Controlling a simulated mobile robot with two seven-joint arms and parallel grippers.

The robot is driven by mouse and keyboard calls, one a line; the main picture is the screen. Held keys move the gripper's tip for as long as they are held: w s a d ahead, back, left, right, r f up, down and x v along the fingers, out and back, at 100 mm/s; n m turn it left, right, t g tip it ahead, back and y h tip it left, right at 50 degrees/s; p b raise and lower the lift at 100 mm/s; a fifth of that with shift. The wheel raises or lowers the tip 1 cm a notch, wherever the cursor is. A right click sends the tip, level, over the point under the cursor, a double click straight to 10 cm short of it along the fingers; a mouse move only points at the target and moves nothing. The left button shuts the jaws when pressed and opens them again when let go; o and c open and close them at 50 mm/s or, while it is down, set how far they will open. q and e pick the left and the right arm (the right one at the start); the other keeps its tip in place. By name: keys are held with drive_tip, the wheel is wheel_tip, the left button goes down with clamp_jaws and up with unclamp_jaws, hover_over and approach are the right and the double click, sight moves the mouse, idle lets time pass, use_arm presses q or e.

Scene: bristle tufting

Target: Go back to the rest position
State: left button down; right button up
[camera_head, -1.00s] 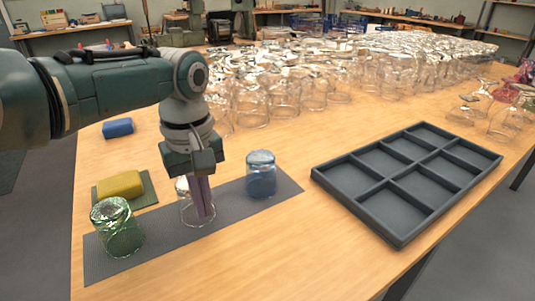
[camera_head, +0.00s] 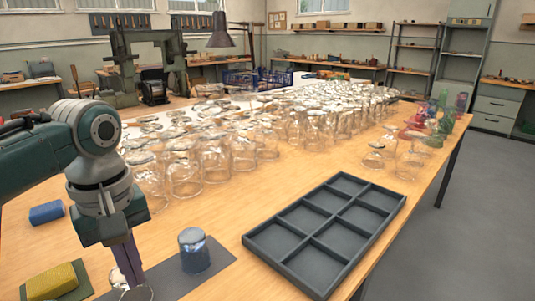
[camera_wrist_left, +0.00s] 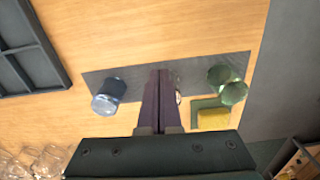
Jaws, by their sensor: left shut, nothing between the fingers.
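My left gripper (camera_head: 132,268) is shut with nothing between its fingers. It points down over the grey mat (camera_head: 220,258), in front of a clear glass (camera_head: 117,280) that it partly hides. In the left wrist view the two dark fingers (camera_wrist_left: 160,78) lie together, with a sliver of the clear glass beside them. A blue glass (camera_head: 194,250) stands on the mat to the right of the gripper, apart from it. A green glass (camera_wrist_left: 230,90) shows in the left wrist view at the mat's other end. My right gripper is not in view.
A yellow sponge (camera_head: 50,282) lies on a small green pad, and a blue block (camera_head: 47,212) lies behind it. A dark compartment tray (camera_head: 254,243) stands empty at the right. Many clear glasses (camera_head: 215,165) crowd the table's back. Bare wood lies between mat and glasses.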

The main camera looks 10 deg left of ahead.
use_arm(q)
drive_tip(key=s+d+m+t+p, duration=0.1)
drive_tip(key=s+d+m+p, duration=0.15)
drive_tip(key=s, duration=0.25)
drive_tip(key=s+d+m+p, duration=0.2)
drive_tip(key=s+d+m, duration=0.1)
drive_tip(key=s+m, duration=0.15)
drive_tip(key=s+r+m+t+p, duration=0.2)
drive_tip(key=s+r+m+p, duration=0.25)
drive_tip(key=s+r, duration=0.7)
wheel_tip(320, 180, up, 37)
drive_tip(key=p, duration=3.6)
drive_tip(key=shift+s+a+p, duration=0.25)
drive_tip(key=shift+a+p, duration=0.15)
